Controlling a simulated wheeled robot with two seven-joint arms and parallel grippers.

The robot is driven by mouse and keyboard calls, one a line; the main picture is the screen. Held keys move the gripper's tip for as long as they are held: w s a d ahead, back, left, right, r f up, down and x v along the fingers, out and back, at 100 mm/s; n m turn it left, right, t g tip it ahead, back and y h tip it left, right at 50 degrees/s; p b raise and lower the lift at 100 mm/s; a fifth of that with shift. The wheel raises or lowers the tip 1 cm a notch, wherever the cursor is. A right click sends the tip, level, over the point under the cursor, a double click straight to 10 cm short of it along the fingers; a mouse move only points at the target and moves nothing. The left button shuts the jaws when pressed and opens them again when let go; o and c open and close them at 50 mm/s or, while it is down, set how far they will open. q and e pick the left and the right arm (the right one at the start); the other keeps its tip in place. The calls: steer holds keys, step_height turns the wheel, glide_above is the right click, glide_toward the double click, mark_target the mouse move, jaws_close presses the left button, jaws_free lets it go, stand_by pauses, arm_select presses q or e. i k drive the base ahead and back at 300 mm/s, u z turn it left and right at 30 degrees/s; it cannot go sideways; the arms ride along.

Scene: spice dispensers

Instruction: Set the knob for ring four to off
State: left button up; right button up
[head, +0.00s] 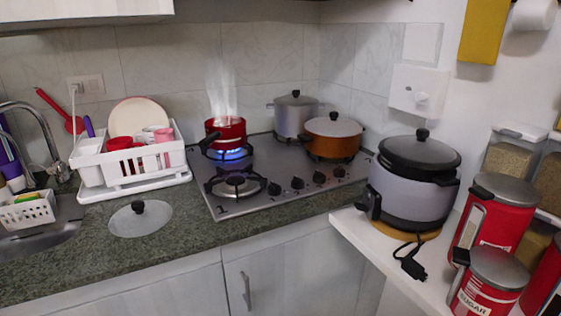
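The gas hob (255,200) is set into the dark counter and has a row of several black knobs along its front edge. The leftmost knob is at the front middle (274,188), and the rightmost knob (339,171) is near the right end. A blue flame (232,155) burns under a small steaming red pot (229,130) on the back left ring. The front left ring (235,184) is bare and shows no flame. Neither of my grippers is in view.
A grey pot (292,116) and an orange lidded pot (332,140) stand on the hob's right side. A rice cooker (410,188) stands to the right on a white shelf. A loose lid (140,217) and a dish rack (135,183) are left of the hob.

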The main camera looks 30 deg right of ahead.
mark_target(338, 173)
steer(key=k, duration=0.5)
steer(key=z, duration=0.8)
steer(key=i, duration=0.65)
steer(key=u, duration=0.05)
